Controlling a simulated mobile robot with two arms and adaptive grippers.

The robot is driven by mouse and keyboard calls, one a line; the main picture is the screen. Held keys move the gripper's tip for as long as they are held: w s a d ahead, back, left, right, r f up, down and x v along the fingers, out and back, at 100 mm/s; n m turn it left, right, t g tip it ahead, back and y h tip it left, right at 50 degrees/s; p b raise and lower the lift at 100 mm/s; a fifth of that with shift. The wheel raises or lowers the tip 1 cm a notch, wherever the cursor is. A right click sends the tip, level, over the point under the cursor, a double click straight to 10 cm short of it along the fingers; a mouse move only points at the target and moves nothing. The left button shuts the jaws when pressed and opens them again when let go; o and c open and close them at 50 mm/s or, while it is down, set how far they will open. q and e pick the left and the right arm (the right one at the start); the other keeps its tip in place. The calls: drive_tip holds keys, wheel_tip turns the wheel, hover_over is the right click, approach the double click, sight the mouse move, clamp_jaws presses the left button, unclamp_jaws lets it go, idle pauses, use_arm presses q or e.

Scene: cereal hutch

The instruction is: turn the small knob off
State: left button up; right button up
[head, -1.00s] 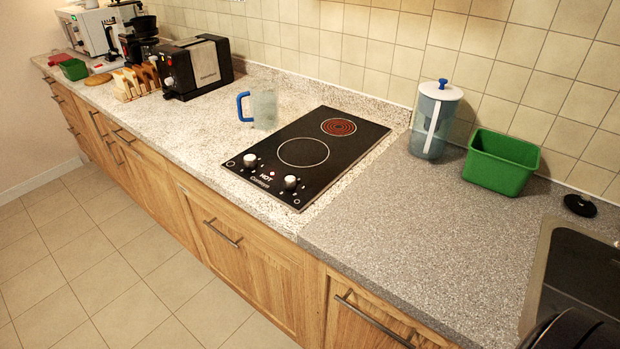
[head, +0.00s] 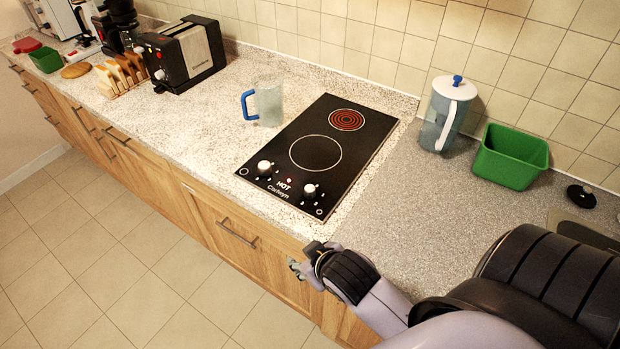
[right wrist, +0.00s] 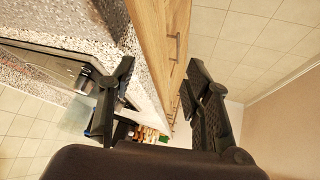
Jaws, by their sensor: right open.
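The black hob (head: 340,122) is set in the speckled counter. Its small rear burner (head: 346,120) glows red, while the large burner ring (head: 315,153) is dark. Two silver knobs, a left one (head: 264,167) and a right one (head: 310,190), sit at the hob's front edge beside a lit red HOT light (head: 290,181). I cannot tell which is the small one. My right gripper (head: 303,263) is in front of the counter edge, nearer than the right knob and apart from it. In the right wrist view its fingers (right wrist: 160,76) are spread and empty; a knob (right wrist: 84,80) shows left of them. My left gripper is not in view.
A blue-handled mug (head: 267,104) stands left of the hob. A pitcher (head: 444,118) and a green bin (head: 510,157) stand at the right. A toaster (head: 184,58) and bread rack (head: 122,77) are farther left. Cabinet handles (head: 237,234) jut out below the counter.

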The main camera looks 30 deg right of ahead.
drive_tip(key=w+a+r+n+t+y, duration=0.25)
drive_tip(key=w+r+t, duration=0.35)
drive_tip(key=w+r, duration=0.45)
drive_tip(key=w+a+r+n+t+y, duration=0.3)
drive_tip(key=w+r+t, duration=0.35)
drive_tip(key=r, duration=0.65)
drive_tip(key=s+a+r+n+g+y, duration=0.1)
drive_tip(key=a+r+n+g+y, duration=0.2)
drive_tip(key=a+n+g+y, duration=0.5)
drive_tip(key=s+a+r+n+g+y, duration=0.1)
drive_tip(key=a+r+n+g+y, duration=0.25)
drive_tip(key=a+n+y, duration=0.55)
drive_tip(key=n+g+h, duration=0.2)
drive_tip(key=g+h, duration=0.7)
drive_tip(key=h, duration=1.3)
approach(310, 188)
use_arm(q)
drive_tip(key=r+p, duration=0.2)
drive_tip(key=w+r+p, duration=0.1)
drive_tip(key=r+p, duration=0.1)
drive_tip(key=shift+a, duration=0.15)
use_arm(e)
wheel_tip(310, 188, down, 9)
drive_tip(key=shift+d+r, duration=0.1)
